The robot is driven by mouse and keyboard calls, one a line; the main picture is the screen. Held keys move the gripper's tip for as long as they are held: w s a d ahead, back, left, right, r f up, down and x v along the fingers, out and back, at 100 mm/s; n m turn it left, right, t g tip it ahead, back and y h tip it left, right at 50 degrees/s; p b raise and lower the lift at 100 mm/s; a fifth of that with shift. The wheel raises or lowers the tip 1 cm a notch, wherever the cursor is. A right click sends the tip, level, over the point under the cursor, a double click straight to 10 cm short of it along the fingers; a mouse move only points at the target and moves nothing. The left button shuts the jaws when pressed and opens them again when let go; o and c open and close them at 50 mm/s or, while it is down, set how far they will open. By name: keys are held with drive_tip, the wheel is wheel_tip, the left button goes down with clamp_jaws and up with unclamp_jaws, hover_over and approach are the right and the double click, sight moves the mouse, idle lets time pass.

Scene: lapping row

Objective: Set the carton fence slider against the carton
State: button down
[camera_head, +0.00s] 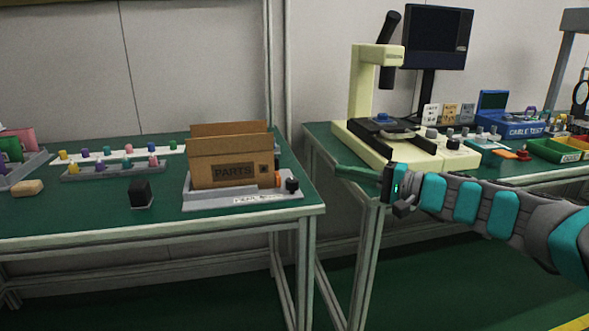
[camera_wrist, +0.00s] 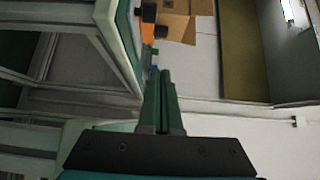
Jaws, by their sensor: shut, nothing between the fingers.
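The open brown carton (camera_head: 230,158), marked PARTS, stands on a grey base plate (camera_head: 241,200) near the right end of the left bench. An orange piece (camera_head: 277,179) and a black knob (camera_head: 292,184) sit at the carton's right side on the plate; I take these for the fence slider, and the gap to the carton is hard to judge. The wrist view shows the carton (camera_wrist: 178,22), the knob (camera_wrist: 149,13) and orange piece at the top. My gripper (camera_head: 340,171) is shut and empty, right of the left bench and apart from the slider. Its green fingers (camera_wrist: 160,75) lie together.
Racks of coloured pegs (camera_head: 115,168) stand behind. A cream microscope stand (camera_head: 365,90) is on the right bench. A gap separates the two benches.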

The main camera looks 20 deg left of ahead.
drive_tip(key=x, duration=0.6)
drive_tip(key=p+x, duration=0.1)
drive_tip(key=x, duration=0.2)
drive_tip(key=shift+w+a, duration=0.3)
drive_tip(key=shift+w, duration=0.2)
drive_tip(key=shift+s+a+r, duration=0.1)
drive_tip(key=shift+s+a, duration=0.25)
drive_tip(key=shift+a, duration=0.2)
drive_tip(key=shift+s+a, duration=0.3)
drive_tip(key=shift+a, duration=0.2)
drive_tip(key=shift+s+a, duration=0.4)
drive_tip(key=shift+a, duration=0.25)
